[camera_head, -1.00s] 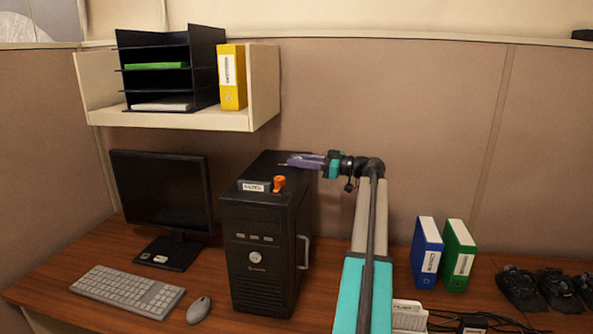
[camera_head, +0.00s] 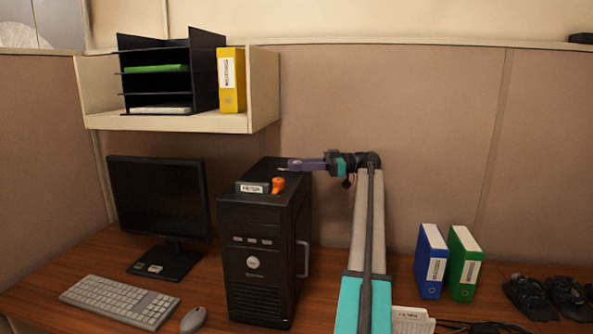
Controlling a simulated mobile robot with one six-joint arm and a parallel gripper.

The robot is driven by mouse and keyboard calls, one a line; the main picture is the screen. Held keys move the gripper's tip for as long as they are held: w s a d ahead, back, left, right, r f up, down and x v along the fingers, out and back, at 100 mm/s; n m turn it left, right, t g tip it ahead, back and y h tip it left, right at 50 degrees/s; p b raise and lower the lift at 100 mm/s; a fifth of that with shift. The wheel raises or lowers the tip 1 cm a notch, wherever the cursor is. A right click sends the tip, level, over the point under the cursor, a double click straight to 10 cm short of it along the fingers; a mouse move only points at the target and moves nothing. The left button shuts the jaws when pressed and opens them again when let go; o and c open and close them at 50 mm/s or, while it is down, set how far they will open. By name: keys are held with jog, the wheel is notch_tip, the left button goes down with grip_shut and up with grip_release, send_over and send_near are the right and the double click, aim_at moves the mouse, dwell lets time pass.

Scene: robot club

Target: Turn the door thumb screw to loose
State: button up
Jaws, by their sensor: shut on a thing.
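The black computer tower (camera_head: 255,262) stands upright on the desk, with a grey handle (camera_head: 303,258) on its right side door. My gripper (camera_head: 288,166) reaches in from the right at the top rear of the tower, its purple fingers lying roughly level. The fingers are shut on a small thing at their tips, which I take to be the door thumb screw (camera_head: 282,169). It is tiny here and mostly hidden by the fingers, so how it is turned cannot be told.
An orange object (camera_head: 278,185) and a labelled block (camera_head: 253,187) sit on the tower's top, near my fingers. A monitor (camera_head: 160,198) is to the left. A shelf (camera_head: 180,122) hangs above. Blue (camera_head: 431,262) and green (camera_head: 464,263) binders stand right of my arm.

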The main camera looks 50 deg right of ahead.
jog(key=shift+s+a+f, duration=0.1)
jog(key=shift+a+f, duration=0.15)
jog(key=shift+a, duration=0.05)
jog(key=o, duration=1)
jog(key=shift+a+r, duration=0.1)
jog(key=shift+a, duration=0.05)
jog(key=shift+o, duration=0.2)
jog(key=shift+d+r, duration=0.15)
jog(key=shift+d, duration=0.05)
jog(key=shift+s+d+p, duration=0.1)
jog(key=shift+d+p, duration=0.05)
jog(key=shift+p, duration=0.25)
jog(key=shift+s+d+r+p, duration=0.15)
jog(key=shift+s+d+p, duration=0.25)
jog(key=shift+p, duration=0.45)
jog(key=p+v, duration=0.3)
jog(key=p, duration=0.5)
jog(key=shift+s+d, duration=0.25)
jog(key=shift+d, duration=0.1)
jog(key=p+v, duration=0.1)
jog(key=p, duration=0.7)
jog(key=shift+s+d+p, duration=0.15)
jog(key=shift+d+p, duration=0.1)
jog(key=shift+p, duration=0.1)
